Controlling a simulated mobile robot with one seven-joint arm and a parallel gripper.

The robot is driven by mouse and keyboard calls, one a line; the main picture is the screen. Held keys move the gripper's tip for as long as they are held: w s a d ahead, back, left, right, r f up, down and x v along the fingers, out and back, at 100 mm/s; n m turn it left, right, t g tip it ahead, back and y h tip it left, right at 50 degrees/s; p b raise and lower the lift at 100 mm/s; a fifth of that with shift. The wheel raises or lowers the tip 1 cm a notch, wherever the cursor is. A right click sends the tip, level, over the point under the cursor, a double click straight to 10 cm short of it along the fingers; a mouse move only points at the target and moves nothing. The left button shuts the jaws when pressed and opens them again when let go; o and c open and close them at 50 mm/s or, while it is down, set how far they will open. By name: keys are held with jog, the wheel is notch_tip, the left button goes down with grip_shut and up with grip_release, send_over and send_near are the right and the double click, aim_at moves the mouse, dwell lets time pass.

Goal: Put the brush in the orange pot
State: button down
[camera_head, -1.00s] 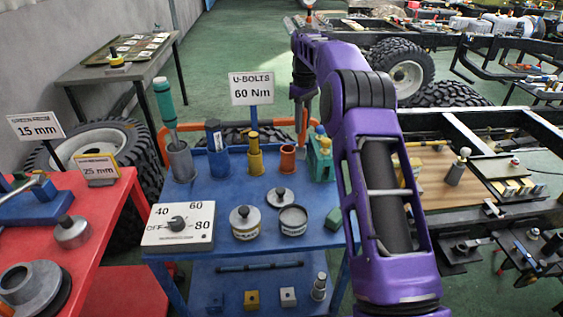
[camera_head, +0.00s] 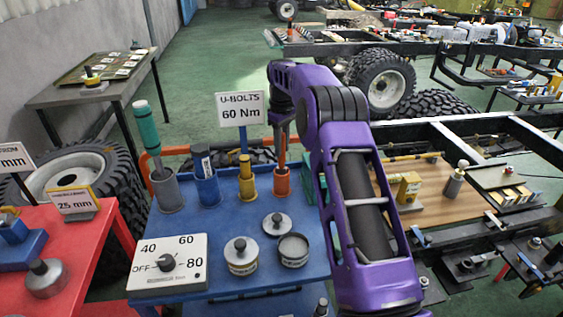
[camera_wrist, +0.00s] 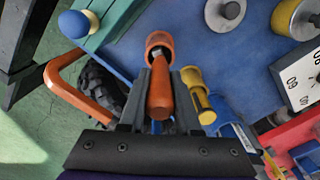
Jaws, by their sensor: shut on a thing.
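The brush, with an orange handle (camera_wrist: 160,95), is held between the two fingers of my gripper (camera_wrist: 160,100). In the head view, the brush (camera_head: 283,150) hangs roughly upright below my gripper (camera_head: 282,118), directly above the orange pot (camera_head: 281,183). The orange pot also shows in the wrist view (camera_wrist: 159,40), just beyond the brush's far end. The grey lower part of the brush overlaps the pot's mouth there. I cannot tell how far inside it is. The pot stands on the blue table (camera_head: 215,222).
A yellow pot (camera_head: 247,186), a blue pot (camera_head: 207,187) and a grey pot (camera_head: 167,192) with tools stand left of the orange pot. A dial box (camera_head: 168,265), round tins (camera_head: 241,256) and a U-bolts sign (camera_head: 241,108) are nearby. My arm hides the table's right side.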

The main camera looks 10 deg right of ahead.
aim_at(282, 167)
jog(key=shift+f, duration=2.3)
jog(key=shift+f, duration=0.15)
jog(key=c, duration=0.6)
grip_release()
notch_tip(282, 167, up, 12)
jog(key=shift+r+p, duration=0.2)
jog(key=shift+p, duration=0.5)
jog(key=shift+a, duration=0.1)
